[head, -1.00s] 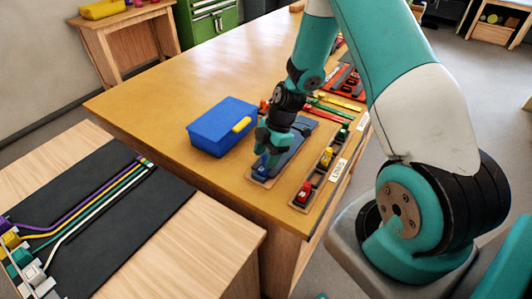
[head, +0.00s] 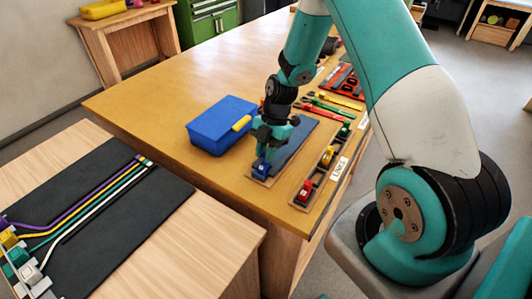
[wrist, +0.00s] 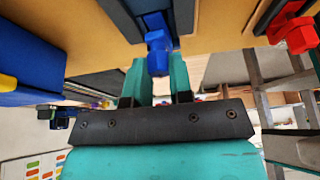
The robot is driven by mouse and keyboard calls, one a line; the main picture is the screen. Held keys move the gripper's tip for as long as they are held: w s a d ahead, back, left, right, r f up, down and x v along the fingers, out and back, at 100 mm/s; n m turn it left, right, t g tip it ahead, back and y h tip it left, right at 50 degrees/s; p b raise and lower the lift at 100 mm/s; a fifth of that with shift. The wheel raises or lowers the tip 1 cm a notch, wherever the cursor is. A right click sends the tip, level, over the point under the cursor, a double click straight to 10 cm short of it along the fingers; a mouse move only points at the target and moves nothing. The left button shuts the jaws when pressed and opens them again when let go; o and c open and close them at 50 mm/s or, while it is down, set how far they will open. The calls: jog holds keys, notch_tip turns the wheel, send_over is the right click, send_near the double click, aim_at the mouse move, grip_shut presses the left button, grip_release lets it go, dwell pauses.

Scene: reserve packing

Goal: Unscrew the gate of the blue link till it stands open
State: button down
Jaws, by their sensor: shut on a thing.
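The blue link (head: 262,166) is at the near end of the dark blue-grey pad (head: 297,137) on the bench, under my gripper (head: 268,150). In the wrist view, my gripper (wrist: 157,85) has its two teal fingers on either side of a blue, faceted part of the link (wrist: 158,52), shut on it. The fingers hide much of the link in the head view. I cannot tell whether its gate stands open, nor whether the link touches the pad.
A blue box (head: 222,125) with a yellow latch stands just left of my gripper. Right of the pad, a rack (head: 318,167) labelled LINKS holds a red link (head: 305,189), a yellow link (head: 327,155) and a green one. The bench's left front is clear.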

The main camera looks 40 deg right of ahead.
jog(key=c, duration=0.9)
grip_release()
jog(key=shift+c, duration=0.2)
jog(key=b+v, duration=0.4)
jog(key=v, duration=1.4)
notch_tip(320, 180, up, 3)
jog(key=m, duration=0.3)
send_over(263, 156)
jog(key=s+a+r+m, duration=0.3)
jog(key=s+a+m, duration=0.1)
jog(key=s+a, duration=0.4)
jog(key=s+a+m+t, duration=0.1)
jog(key=s+a+m, duration=0.7)
jog(key=s, duration=0.5)
jog(key=shift+r+t, duration=0.25)
jog(key=shift+t, duration=0.05)
